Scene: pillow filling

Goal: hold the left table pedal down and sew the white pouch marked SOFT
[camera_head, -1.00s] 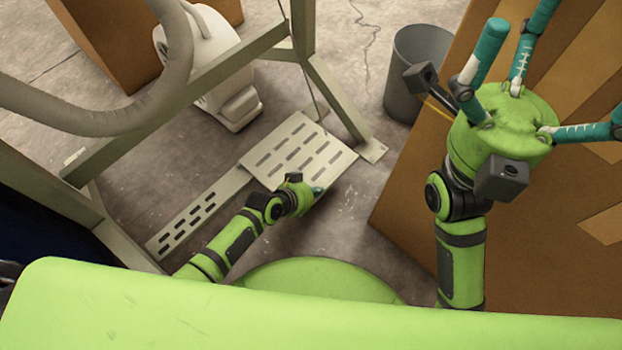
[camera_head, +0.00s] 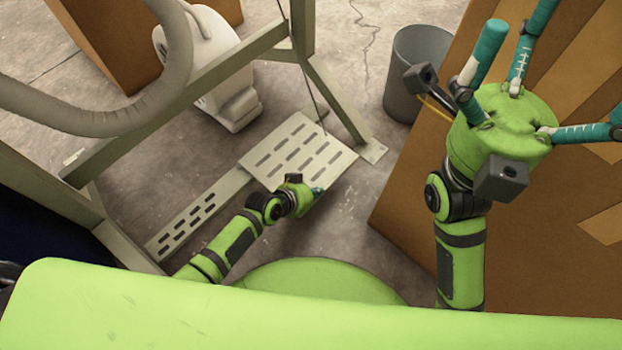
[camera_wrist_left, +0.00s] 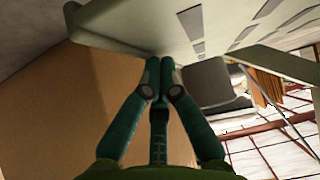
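The table pedal (camera_head: 302,148) is a pale slotted plate low over the floor under the table frame. My left gripper (camera_head: 318,190) is at the pedal's near right corner, and its fingertips are partly hidden in the head view. In the left wrist view the teal fingers (camera_wrist_left: 160,68) come together with nothing seen between them. Their tips are at the edge of the slotted pedal (camera_wrist_left: 215,25); I cannot tell how firmly they press. My right gripper (camera_head: 520,90) is at the upper right, its teal fingers spread wide and empty. The white pouch marked SOFT is not in view.
Table frame legs (camera_head: 335,100) stand beside the pedal. A slotted bar (camera_head: 195,213) runs left of it. A white machine (camera_head: 215,75) is behind, a grey bin (camera_head: 415,70) at the upper right. A large brown box (camera_head: 425,215) stands below my right gripper. Some floor lies bare.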

